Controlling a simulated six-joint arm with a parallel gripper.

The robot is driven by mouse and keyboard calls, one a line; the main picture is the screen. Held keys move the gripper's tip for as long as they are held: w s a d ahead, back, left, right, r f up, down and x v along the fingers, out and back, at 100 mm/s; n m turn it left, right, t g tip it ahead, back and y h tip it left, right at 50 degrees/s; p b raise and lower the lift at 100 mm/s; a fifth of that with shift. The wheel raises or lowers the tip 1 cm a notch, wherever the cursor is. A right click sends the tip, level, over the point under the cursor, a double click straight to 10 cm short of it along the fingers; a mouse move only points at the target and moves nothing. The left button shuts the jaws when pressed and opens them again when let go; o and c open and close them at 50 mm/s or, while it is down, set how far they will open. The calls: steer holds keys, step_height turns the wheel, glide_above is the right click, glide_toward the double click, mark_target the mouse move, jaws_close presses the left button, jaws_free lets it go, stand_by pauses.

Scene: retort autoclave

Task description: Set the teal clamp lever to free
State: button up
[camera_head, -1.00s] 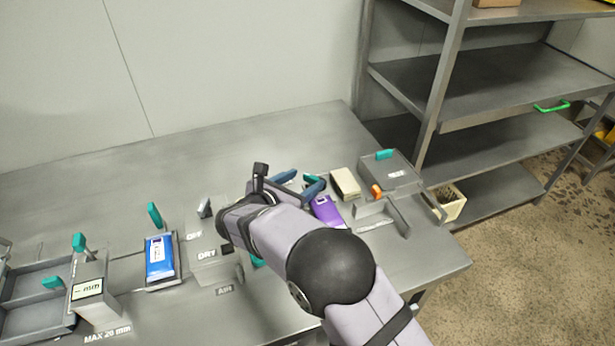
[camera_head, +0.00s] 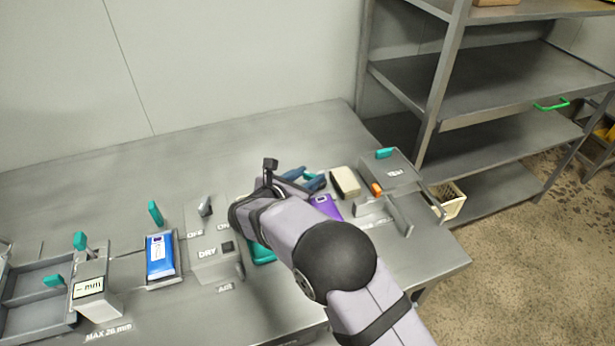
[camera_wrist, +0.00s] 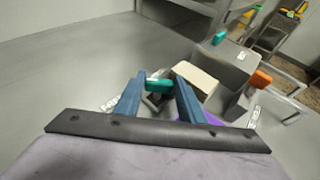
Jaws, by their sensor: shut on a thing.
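A teal lever handle (camera_wrist: 158,86) sits between the two blue fingers of my gripper (camera_wrist: 161,80) in the wrist view, on a small dark mount partly hidden by the fingers. My gripper is shut on this handle. In the head view my gripper (camera_head: 312,177) is beside the purple pouch (camera_head: 325,206), and only a sliver of the teal handle shows between the fingers. The lever's base and any markings by it are mostly hidden by my gripper and arm.
A cream block (camera_head: 345,182) stands just right of my gripper. Beyond it are an orange handle (camera_head: 376,189) and a grey box with a teal tab (camera_head: 384,153). A blue pouch (camera_head: 160,257) and another teal lever (camera_head: 155,212) stand left. The bench's back is clear.

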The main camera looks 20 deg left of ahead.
steer(key=shift+d+n+y+b, duration=0.1)
steer(key=shift+n+y+b, duration=0.5)
steer(key=shift+n+y, duration=0.15)
steer(key=o, duration=1.1)
steer(key=shift+c, duration=0.2)
steer(key=shift+s, duration=0.1)
steer(key=shift+b+v, duration=0.45)
steer(key=shift+v, duration=3.15)
steer(key=shift+d, duration=0.1)
